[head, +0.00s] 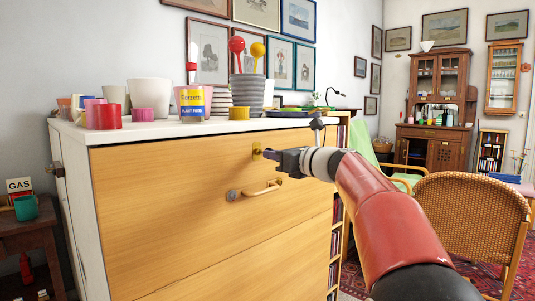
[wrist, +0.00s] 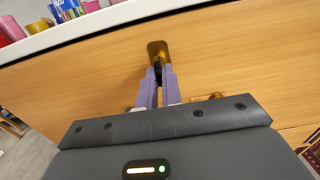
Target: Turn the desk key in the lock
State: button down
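The brass lock plate (head: 256,151) is set in the upper wooden drawer front (head: 190,185) of a white-topped cabinet. It also shows at the top middle of the wrist view (wrist: 158,48). My gripper (head: 269,154) reaches in from the right, directly in front of the plate. In the wrist view its two purple fingers (wrist: 159,80) are close together, with the small dark key (wrist: 158,73) between their tips. The fingers appear closed on the key at the plate. The key's shaft and most of its shape are hidden, and its turn angle cannot be told.
Cups, pots and a blue-yellow tin (head: 192,104) crowd the white top (head: 150,131) above. A wicker chair (head: 470,215) stands at the right.

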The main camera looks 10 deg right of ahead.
dwell(0.5)
jog(key=m+p, duration=0.2)
jog(key=m, duration=0.1)
dwell(0.4)
jog(key=shift+m, duration=0.3)
jog(key=m, duration=0.3)
